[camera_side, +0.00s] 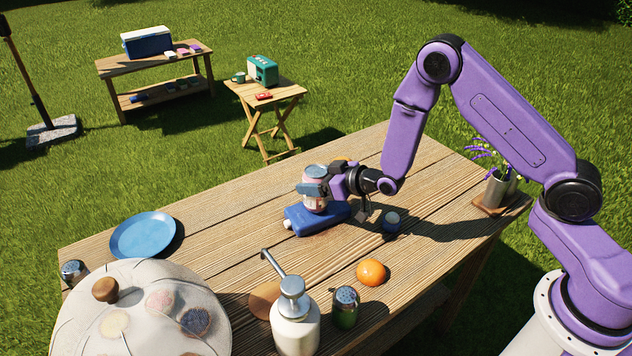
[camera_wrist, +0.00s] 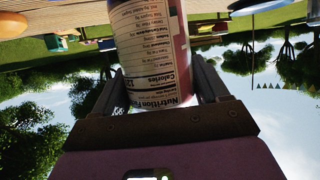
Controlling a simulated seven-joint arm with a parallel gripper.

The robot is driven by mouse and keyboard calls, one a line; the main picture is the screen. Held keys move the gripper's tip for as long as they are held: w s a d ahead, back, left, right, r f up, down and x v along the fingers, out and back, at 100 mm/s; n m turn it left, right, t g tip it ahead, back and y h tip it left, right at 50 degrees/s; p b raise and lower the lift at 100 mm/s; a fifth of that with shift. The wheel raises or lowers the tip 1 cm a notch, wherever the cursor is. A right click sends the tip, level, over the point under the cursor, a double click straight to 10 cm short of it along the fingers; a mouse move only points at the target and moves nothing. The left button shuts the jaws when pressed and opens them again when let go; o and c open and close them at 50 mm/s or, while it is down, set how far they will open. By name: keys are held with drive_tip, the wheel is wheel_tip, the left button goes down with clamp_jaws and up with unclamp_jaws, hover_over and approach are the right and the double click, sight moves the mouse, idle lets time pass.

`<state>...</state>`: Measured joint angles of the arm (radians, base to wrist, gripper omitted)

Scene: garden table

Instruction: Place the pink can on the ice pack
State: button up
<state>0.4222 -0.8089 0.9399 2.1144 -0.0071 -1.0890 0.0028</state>
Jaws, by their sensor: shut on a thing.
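The pink can (camera_side: 315,203) is upright at the blue ice pack (camera_side: 301,221), which lies flat on the wooden table. My gripper (camera_side: 314,189) is shut on the can, its fingers on either side of the can's body. In the side view the can's bottom appears on or just over the ice pack; I cannot tell whether they touch. In the wrist view the can (camera_wrist: 150,55) fills the space between the two fingers (camera_wrist: 160,92), with its nutrition label facing the camera. The ice pack cannot be made out in the wrist view.
A small dark blue-lidded jar (camera_side: 391,222) stands right of the ice pack. An orange (camera_side: 371,272), a green shaker (camera_side: 345,307), a pump bottle (camera_side: 295,325) and a mesh food cover (camera_side: 140,315) are nearer the front. A blue plate (camera_side: 143,236) lies left. A flower pot (camera_side: 497,189) stands right.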

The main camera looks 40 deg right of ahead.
drive_tip(key=shift+f, duration=0.25)
drive_tip(key=shift+f, duration=0.2)
drive_tip(key=o, duration=1.3)
drive_tip(key=shift+r, duration=0.1)
